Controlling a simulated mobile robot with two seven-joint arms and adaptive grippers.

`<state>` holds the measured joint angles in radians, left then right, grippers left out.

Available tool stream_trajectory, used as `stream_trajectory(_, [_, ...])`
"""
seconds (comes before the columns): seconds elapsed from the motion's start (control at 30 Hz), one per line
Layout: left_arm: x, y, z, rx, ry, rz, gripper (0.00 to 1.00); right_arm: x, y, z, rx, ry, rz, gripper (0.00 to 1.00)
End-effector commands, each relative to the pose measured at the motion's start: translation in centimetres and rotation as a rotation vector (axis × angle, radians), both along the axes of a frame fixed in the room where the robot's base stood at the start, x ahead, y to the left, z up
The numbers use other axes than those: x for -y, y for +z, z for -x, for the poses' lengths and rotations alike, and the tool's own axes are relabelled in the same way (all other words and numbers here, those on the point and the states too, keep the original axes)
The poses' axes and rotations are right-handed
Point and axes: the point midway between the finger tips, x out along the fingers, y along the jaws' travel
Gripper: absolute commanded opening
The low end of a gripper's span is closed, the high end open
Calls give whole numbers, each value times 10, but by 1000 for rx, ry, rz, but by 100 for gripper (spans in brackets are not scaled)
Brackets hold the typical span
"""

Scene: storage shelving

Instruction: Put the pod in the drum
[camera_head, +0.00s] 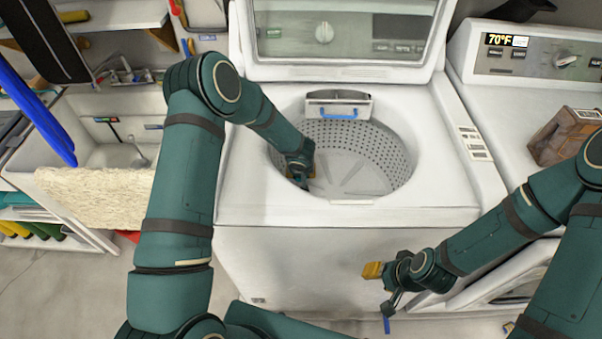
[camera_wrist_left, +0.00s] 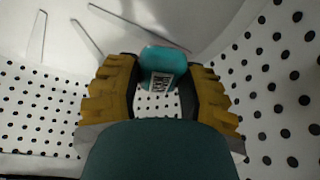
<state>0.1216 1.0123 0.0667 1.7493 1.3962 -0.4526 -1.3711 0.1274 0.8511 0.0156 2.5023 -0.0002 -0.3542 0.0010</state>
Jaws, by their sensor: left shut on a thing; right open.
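The drum (camera_head: 397,150) is the perforated white tub of the open top-loading washer. My left gripper (camera_head: 300,180) reaches down inside the drum at its left side, and the arm hides most of it. In the left wrist view, the left gripper (camera_wrist_left: 163,85) has its yellow fingers shut on a teal pod (camera_wrist_left: 163,62) with a printed label. The perforated wall and white floor of the drum show around the pod. The pod is hidden in the head view. My right gripper (camera_head: 378,285) is open and empty in front of the washer, low at the right.
The washer's lid (camera_head: 340,40) stands raised at the back. A blue-edged dispenser (camera_head: 338,106) sits at the drum's rear rim. A brown box (camera_head: 567,135) stands on the dryer at right. A sink (camera_head: 110,140) with a cream towel (camera_head: 100,193) is at left.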

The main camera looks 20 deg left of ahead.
Motion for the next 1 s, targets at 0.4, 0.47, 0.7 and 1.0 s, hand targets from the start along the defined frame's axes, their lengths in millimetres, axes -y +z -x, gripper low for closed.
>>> stream_trajectory(0.4, [0, -10, 0, -1, 0, -1, 19, 0, 1, 0, -1, 0, 0, 44])
stream_trajectory(0.47, [0, -12, 0, -1, -1, -1, 19, 0, 1, 0, -1, 0, 0, 44])
stream_trajectory(0.7, [0, -12, 0, 0, -1, 0, 70, 0, 1, 0, -1, 0, 0, 44])
stream_trajectory(1.0, [0, -9, 0, 0, 1, 0, 70, 0, 1, 0, -1, 0, 0, 44])
